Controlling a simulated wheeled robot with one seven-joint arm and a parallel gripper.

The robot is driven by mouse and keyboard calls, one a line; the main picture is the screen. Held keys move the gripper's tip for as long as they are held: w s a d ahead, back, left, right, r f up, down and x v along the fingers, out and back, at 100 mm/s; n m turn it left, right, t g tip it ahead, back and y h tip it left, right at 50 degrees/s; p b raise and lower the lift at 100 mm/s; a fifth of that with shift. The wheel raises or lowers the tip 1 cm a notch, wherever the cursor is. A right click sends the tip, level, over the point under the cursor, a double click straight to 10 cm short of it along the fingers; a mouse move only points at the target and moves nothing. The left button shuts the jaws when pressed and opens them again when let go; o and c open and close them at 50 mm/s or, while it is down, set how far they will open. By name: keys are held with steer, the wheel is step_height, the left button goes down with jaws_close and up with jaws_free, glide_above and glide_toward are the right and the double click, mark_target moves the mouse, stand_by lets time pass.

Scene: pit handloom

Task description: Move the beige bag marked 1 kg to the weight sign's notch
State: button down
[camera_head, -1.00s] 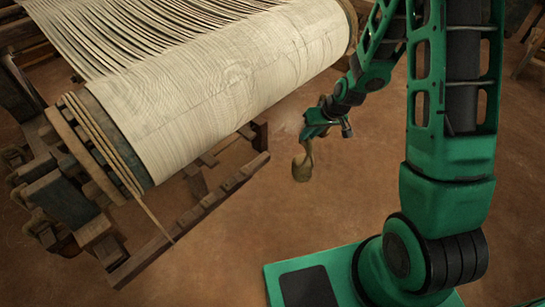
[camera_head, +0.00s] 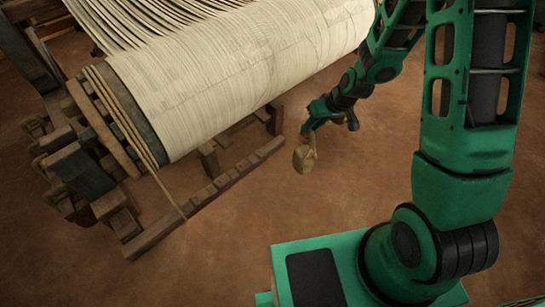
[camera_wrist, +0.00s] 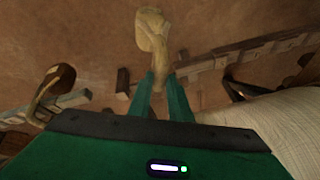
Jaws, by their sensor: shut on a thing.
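A beige bag (camera_head: 304,158) hangs below my gripper (camera_head: 309,130) in the head view, clear of the floor. My gripper is shut on the bag's narrow upper part. In the wrist view the bag (camera_wrist: 151,30) shows beyond the tips of my two green fingers (camera_wrist: 160,85). No 1 kg mark can be read on it.
The loom's cloth-wrapped roller (camera_head: 225,75) lies to the left of my gripper. A notched wooden beam (camera_head: 225,180) runs low below it. Bare brown floor (camera_head: 215,265) is open in front.

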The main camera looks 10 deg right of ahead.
steer(key=s+a+n+g+y, duration=0.1)
steer(key=s+a+n, duration=0.3)
steer(key=s+a, duration=0.85)
steer(key=shift+w+a+f, duration=0.2)
steer(key=shift+w+a, duration=1)
steer(key=shift+w, duration=0.4)
steer(key=shift+w+a+f, duration=0.2)
steer(key=shift+w+a, duration=1)
steer(key=shift+w, duration=0.45)
steer(key=shift+w+a+f, duration=0.2)
steer(key=shift+w+a, duration=1)
steer(key=shift+w, duration=0.4)
steer(key=shift+w+f, duration=0.1)
steer(key=shift+f, duration=1.05)
steer(key=shift+f, duration=0.35)
steer(key=c, duration=1.7)
jaws_free()
steer(key=shift+o, duration=0.7)
